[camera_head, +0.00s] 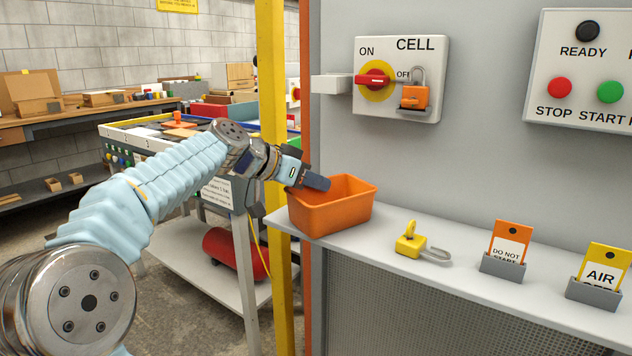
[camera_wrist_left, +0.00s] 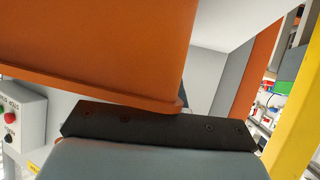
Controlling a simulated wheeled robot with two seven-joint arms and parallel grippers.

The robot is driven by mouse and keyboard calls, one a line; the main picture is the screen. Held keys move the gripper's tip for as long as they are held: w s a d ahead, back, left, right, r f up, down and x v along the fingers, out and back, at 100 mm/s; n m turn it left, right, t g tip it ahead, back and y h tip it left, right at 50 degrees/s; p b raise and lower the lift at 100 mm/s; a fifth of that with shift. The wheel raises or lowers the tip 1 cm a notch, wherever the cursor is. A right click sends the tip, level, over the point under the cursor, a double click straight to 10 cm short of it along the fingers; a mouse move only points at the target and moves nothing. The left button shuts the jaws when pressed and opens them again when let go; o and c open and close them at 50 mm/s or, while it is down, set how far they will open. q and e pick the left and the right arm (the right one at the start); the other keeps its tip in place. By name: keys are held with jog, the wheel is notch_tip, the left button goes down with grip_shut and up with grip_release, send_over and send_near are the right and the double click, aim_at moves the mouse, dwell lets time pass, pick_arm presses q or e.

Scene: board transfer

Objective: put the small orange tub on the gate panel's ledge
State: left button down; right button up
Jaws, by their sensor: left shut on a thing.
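The small orange tub (camera_head: 330,211) is at the left end of the gate panel's grey ledge (camera_head: 378,255), upright or nearly so. Its base looks at ledge level, but I cannot tell whether it bears on the ledge. My left gripper (camera_head: 316,180) is shut on the tub's left rim. In the left wrist view the tub's orange wall (camera_wrist_left: 110,45) fills the upper left, close against the dark gripper finger (camera_wrist_left: 155,127). The tub's inside is mostly hidden. My right gripper does not show.
A yellow padlock (camera_head: 411,244) lies on the ledge right of the tub. Two tag holders, with an orange tag (camera_head: 507,240) and a yellow tag (camera_head: 606,265), stand farther right. A yellow post (camera_head: 272,110) rises behind my left wrist. The CELL switch box (camera_head: 400,78) is above.

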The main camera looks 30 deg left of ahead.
pick_arm(q)
jog(key=c, duration=1.3)
grip_release()
jog(key=shift+s, duration=0.1)
jog(key=v, duration=1.2)
jog(key=shift+d+b, duration=0.1)
jog(key=shift+b, duration=0.25)
